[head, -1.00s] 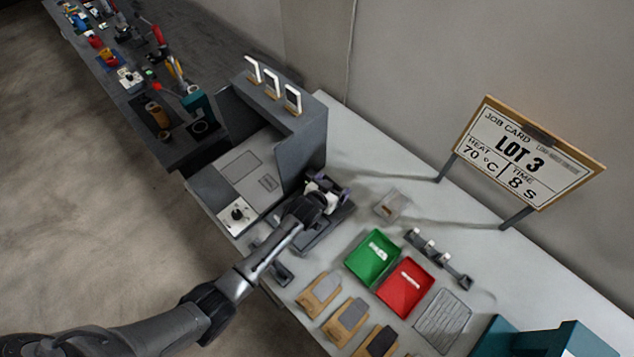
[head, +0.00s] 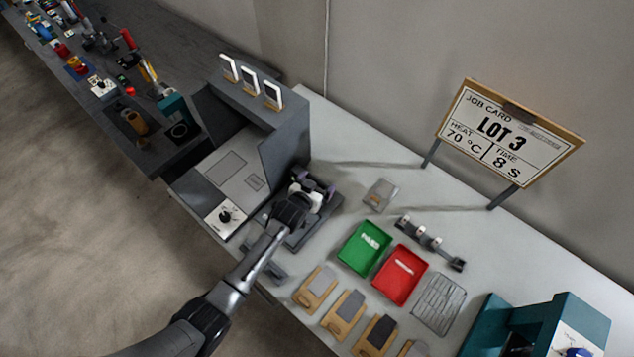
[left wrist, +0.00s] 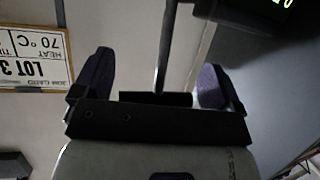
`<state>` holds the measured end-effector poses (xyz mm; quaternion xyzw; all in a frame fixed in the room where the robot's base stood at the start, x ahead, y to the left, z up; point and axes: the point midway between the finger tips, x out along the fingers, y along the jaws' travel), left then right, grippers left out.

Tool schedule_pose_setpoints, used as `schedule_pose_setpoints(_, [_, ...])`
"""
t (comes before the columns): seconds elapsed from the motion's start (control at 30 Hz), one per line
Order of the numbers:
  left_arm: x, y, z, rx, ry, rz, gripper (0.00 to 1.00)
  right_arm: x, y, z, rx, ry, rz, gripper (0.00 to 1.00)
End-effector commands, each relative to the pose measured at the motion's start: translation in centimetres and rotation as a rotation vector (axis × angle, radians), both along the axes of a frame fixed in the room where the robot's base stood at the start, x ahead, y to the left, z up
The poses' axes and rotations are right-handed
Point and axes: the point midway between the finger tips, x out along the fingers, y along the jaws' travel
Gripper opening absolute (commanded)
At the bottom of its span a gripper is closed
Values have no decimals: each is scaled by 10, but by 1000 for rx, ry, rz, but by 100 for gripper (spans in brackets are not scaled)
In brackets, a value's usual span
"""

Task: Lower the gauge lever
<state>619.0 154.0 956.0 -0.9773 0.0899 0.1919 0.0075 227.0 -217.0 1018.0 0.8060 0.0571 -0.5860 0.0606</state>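My left gripper (head: 312,186) is at the gauge stand, whose dark base (head: 305,232) lies on the light bench beside the grey open-fronted station. The gripper and wrist hide most of the gauge in the head view. In the left wrist view, the purple-padded fingers (left wrist: 155,82) are spread apart. A thin dark rod (left wrist: 164,45) runs down between them to a short black bar; I cannot tell whether either is the gauge lever. Neither finger visibly touches the rod. A dark housing with green lit digits (left wrist: 270,8) is at the upper right. My right gripper is not in view.
A green tray (head: 346,256) and a red tray (head: 392,291) lie right of the gauge. Wooden blocks with grey pads (head: 315,288) line the front edge. The job card (head: 505,135) stands behind. A teal machine (head: 490,325) is at the lower right.

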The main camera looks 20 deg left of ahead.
Motion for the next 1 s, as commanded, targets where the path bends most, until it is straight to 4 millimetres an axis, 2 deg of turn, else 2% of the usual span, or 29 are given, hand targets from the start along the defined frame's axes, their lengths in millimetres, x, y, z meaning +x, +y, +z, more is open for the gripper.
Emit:
schedule_pose_setpoints(0.1, [-1,0,0,6,-1,-3,100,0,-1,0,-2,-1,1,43])
schedule_pose_setpoints(0.33, [-1,0,0,4,0,-2,100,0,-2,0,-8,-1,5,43])
schedule_pose_setpoints(0.47, [-9,2,3,3,0,-1,100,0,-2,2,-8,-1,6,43])
schedule_pose_setpoints(1.0, [-94,18,38,6,0,-2,100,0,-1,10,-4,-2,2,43])
